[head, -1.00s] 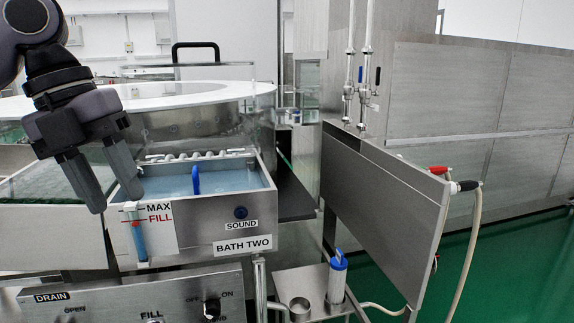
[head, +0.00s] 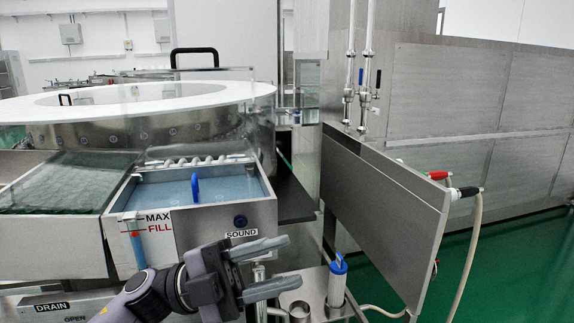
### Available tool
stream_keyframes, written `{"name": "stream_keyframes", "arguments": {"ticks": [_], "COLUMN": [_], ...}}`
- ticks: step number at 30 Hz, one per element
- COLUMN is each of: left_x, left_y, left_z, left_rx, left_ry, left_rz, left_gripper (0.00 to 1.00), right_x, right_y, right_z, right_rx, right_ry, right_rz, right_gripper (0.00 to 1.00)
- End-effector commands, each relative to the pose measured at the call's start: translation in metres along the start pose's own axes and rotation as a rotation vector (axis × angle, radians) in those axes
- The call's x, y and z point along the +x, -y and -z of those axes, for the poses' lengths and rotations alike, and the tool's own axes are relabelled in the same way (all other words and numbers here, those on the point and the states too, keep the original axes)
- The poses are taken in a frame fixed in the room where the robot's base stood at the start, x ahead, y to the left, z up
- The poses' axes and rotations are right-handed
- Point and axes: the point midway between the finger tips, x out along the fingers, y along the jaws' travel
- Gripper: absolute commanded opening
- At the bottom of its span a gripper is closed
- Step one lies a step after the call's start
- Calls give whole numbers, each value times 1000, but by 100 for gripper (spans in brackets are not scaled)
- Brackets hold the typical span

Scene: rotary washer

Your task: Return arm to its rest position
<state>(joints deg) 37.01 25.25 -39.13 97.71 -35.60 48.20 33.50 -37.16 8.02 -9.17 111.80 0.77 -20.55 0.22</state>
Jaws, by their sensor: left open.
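My left gripper (head: 278,268) is at the bottom centre of the head view, its two fingers pointing right. It is open, with nothing between the fingers. It is in front of the bath's lower front, covering the BATH TWO label and part of the control panel. The bath (head: 258,205) holds blue water, with a blue handle (head: 195,188) standing in it. My right gripper is not in view.
A steel side panel (head: 385,215) rises further right. The round washer with a white rim (head: 60,108) is behind the bath. Green floor is open at the lower right.

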Motion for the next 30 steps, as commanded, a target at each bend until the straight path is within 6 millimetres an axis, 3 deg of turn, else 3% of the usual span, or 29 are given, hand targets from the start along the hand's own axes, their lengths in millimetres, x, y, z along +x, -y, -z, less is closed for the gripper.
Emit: {"name": "stream_keyframes", "arguments": {"ticks": [8, 14, 18, 22, 27, 30], "left_x": [-52, -117, -169, -217, -268, -288], "left_y": [-20, -66, -118, -177, -256, -290], "left_z": [-43, -71, -78, -70, -39, -18], "left_rx": [-209, -385, -526, -672, -861, -947], "left_ry": [301, 604, 844, 1077, 1356, 1472], "left_rz": [438, 666, 776, 840, 864, 857], "left_gripper": [42, 42, 42, 42, 42, 42], "right_x": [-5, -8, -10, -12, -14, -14], "right_y": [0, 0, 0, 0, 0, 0], "right_z": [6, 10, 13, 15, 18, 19], "right_rx": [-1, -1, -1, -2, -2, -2], "right_ry": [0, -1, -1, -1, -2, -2], "right_rz": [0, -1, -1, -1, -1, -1], "right_gripper": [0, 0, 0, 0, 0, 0]}}
